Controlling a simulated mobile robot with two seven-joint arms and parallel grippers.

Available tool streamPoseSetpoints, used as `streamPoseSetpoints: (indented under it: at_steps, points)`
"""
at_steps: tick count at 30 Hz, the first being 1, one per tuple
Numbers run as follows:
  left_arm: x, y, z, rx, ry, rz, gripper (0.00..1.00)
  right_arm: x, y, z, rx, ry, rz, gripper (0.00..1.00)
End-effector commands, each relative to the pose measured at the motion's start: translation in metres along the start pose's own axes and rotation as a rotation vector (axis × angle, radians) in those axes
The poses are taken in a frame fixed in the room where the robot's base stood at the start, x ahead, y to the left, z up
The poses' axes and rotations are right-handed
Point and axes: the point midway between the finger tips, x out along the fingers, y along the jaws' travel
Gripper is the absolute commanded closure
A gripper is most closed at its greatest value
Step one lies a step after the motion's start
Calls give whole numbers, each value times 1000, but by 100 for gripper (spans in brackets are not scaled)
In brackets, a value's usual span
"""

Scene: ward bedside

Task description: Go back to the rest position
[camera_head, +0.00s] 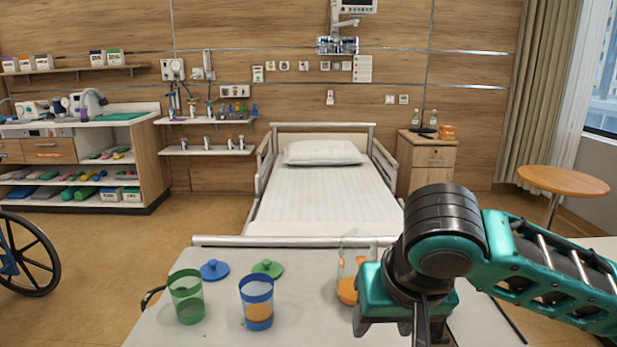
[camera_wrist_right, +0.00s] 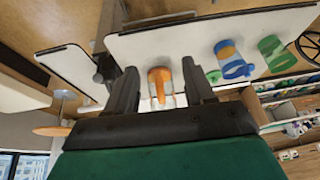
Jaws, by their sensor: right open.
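A green see-through cup (camera_head: 186,297) and a blue see-through cup (camera_head: 257,303) with orange-brown contents stand on the white table (camera_head: 215,335). A blue lid (camera_head: 214,270) and a green lid (camera_head: 267,268) lie behind them. A clear container with orange parts (camera_head: 347,290) stands to their right, partly hidden by my right arm. My right gripper (camera_head: 420,322) points down at the table's right part. In the right wrist view the orange of the container shows between the open fingers (camera_wrist_right: 158,68); I cannot tell its distance from them. My left gripper is out of view.
A made bed (camera_head: 320,185) stands beyond the table. A wheelchair wheel (camera_head: 25,255) is at the left, below a stocked counter. A bedside cabinet (camera_head: 427,160) and a round wooden table (camera_head: 563,181) are at the right. The floor left of the bed is clear.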

Motion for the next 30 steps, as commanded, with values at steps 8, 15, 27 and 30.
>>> streamPoseSetpoints:
  at_steps: [8,15,27,30]
  points:
    - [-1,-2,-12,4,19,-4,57,37,-50,6,-47,22,-286,47]
    - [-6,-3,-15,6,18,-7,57,73,-78,6,-31,149,-513,47]
    - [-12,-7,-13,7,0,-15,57,150,-33,41,35,445,-503,47]
    - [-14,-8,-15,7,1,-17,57,170,-7,66,25,500,-423,47]
